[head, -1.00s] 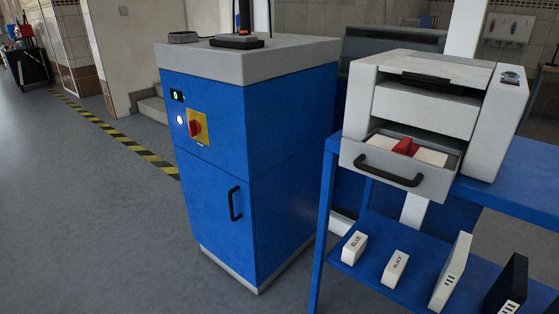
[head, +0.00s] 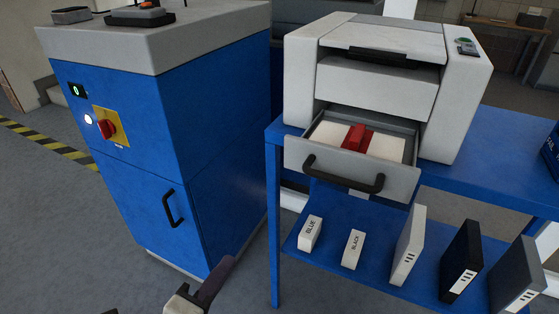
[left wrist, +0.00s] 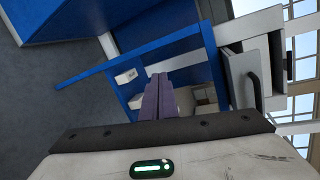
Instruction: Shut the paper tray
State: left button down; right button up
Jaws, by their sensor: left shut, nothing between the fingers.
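The paper tray (head: 345,170) is a grey drawer with a black bar handle, pulled out from the lower front of the white printer (head: 375,90). White paper and a red piece (head: 357,138) lie in it. In the left wrist view the tray front (left wrist: 241,80) and its handle show at the right, sideways. My left gripper (head: 222,272) is at the bottom of the head view, lower than the tray and to its left, apart from it. Its purple fingers (left wrist: 158,85) are together and empty in the left wrist view. My right gripper is not in view.
The printer stands on a blue table (head: 495,160). A lower shelf (head: 330,255) holds small boxes marked BLUE and BLACK and several upright binders. A blue cabinet (head: 170,150) with a grey top stands left of the table. Grey floor lies in front.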

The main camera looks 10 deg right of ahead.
pick_arm(q)
notch_tip(320, 180, up, 9)
jog(key=d+m+t+h, duration=0.1)
jog(key=d+m+h, duration=0.15)
jog(key=m, duration=1.45)
send_near(288, 157)
jog(key=shift+t+h, duration=0.35)
jog(key=shift+t, duration=0.05)
jog(key=x, duration=0.2)
jog(key=p+x, duration=0.1)
jog(key=x, duration=0.1)
jog(key=f+x, duration=0.1)
jog(key=x, duration=0.1)
jog(key=shift+w+d, duration=0.1)
jog(key=shift+w, duration=0.05)
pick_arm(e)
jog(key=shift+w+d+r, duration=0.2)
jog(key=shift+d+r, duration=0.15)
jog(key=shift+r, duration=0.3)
pick_arm(q)
jog(key=shift+p, duration=0.3)
